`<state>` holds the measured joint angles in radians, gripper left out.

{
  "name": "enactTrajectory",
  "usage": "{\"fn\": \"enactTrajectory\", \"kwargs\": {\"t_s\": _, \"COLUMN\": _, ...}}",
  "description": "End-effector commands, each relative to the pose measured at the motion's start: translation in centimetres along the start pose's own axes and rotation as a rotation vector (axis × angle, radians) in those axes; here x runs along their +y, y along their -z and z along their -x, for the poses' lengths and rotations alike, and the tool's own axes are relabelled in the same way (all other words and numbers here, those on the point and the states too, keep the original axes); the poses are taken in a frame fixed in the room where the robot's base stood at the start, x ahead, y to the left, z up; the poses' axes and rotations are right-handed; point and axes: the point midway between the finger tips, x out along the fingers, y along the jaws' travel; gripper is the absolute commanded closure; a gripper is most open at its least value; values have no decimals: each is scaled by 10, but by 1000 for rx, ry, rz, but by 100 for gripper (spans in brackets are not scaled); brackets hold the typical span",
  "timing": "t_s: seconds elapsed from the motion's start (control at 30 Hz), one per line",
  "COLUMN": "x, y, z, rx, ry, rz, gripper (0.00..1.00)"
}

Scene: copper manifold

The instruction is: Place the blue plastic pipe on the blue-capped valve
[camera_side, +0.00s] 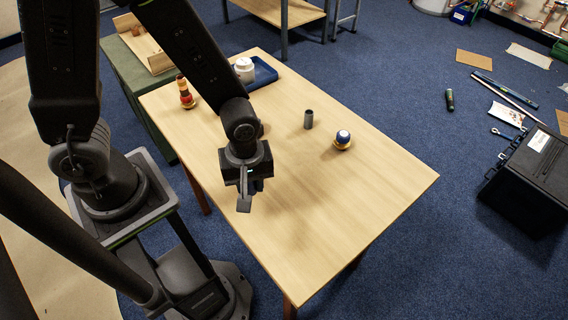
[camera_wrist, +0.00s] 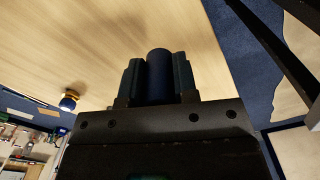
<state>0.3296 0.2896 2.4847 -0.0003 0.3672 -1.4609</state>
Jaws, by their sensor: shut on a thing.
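My gripper (camera_side: 250,190) hangs above the near left part of the wooden table in the side view. In the wrist view my gripper (camera_wrist: 158,80) is shut on the blue pipe (camera_wrist: 159,72), a dark blue cylinder between its two fingers. The pipe is hard to make out in the side view. The blue-capped valve (camera_side: 342,138) stands on the table to the right of my gripper, with a blue and white cap and a yellowish base. It also shows at the left in the wrist view (camera_wrist: 68,102), apart from the pipe.
A dark grey cylinder (camera_side: 308,119) stands upright close left of the valve. A red-and-orange stacked piece (camera_side: 185,92) stands at the table's left. A blue tray (camera_side: 264,72) and a white jar (camera_side: 245,69) are at the back. The table's front right is clear.

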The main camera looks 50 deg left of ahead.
Motion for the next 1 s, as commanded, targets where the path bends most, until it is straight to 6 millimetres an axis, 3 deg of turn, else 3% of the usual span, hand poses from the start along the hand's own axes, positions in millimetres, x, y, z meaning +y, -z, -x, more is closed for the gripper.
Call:
{"fn": "enactTrajectory", "kwargs": {"t_s": 0.13, "x": 9, "y": 4, "z": 3, "rx": 0, "ry": 0, "rz": 3, "gripper": 95}}
{"fn": "enactTrajectory", "kwargs": {"t_s": 0.27, "x": 39, "y": 22, "z": 7, "rx": 1, "ry": -3, "rz": 11, "gripper": 95}}
{"fn": "enactTrajectory", "kwargs": {"t_s": 0.47, "x": 107, "y": 76, "z": 20, "rx": 1, "ry": -4, "rz": 26, "gripper": 95}}
{"fn": "enactTrajectory", "kwargs": {"t_s": 0.6, "x": 146, "y": 123, "z": 32, "rx": 1, "ry": -2, "rz": 34, "gripper": 95}}
{"fn": "enactTrajectory", "kwargs": {"t_s": 0.8, "x": 182, "y": 188, "z": 50, "rx": 1, "ry": 0, "rz": 43, "gripper": 95}}
{"fn": "enactTrajectory", "kwargs": {"t_s": 1.0, "x": 196, "y": 228, "z": 62, "rx": 1, "ry": 0, "rz": 47, "gripper": 95}}
